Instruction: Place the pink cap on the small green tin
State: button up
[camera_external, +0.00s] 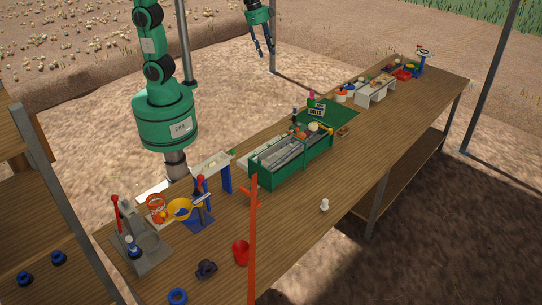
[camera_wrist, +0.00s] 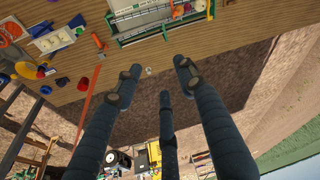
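A small pink thing (camera_external: 311,97), possibly the pink cap, shows at the back edge of the bench by the green mat. It is too small to make out its shape. A small green thing (camera_external: 233,153) stands at the back edge left of the green trough; I cannot tell if it is the small green tin. My gripper (camera_external: 265,53) hangs in the air behind the bench, far from both. Its fingers are spread and empty, as the wrist view (camera_wrist: 156,72) also shows.
An orange upright bar (camera_external: 253,240) stands at the front. The bench's front right is mostly clear.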

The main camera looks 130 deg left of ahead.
jog(key=s+d+r+m+t, duration=0.1)
jog(key=s+d, duration=0.4)
jog(key=d, duration=0.4)
jog(key=s+d+r+m, duration=0.1)
jog(key=s+d+m, duration=0.1)
jog(key=s+d, duration=0.45)
jog(key=s+d+f+m+t+h, duration=0.1)
jog(key=s+d+f+m, duration=0.1)
jog(key=s+d, duration=0.8)
jog(key=shift+d+f+t+h, duration=0.3)
jog(key=shift+d+f, duration=0.2)
jog(key=shift+f, duration=0.35)
jog(key=shift+s, duration=0.1)
notch_tip(320, 180, down, 13)
jog(key=b, duration=1.3)
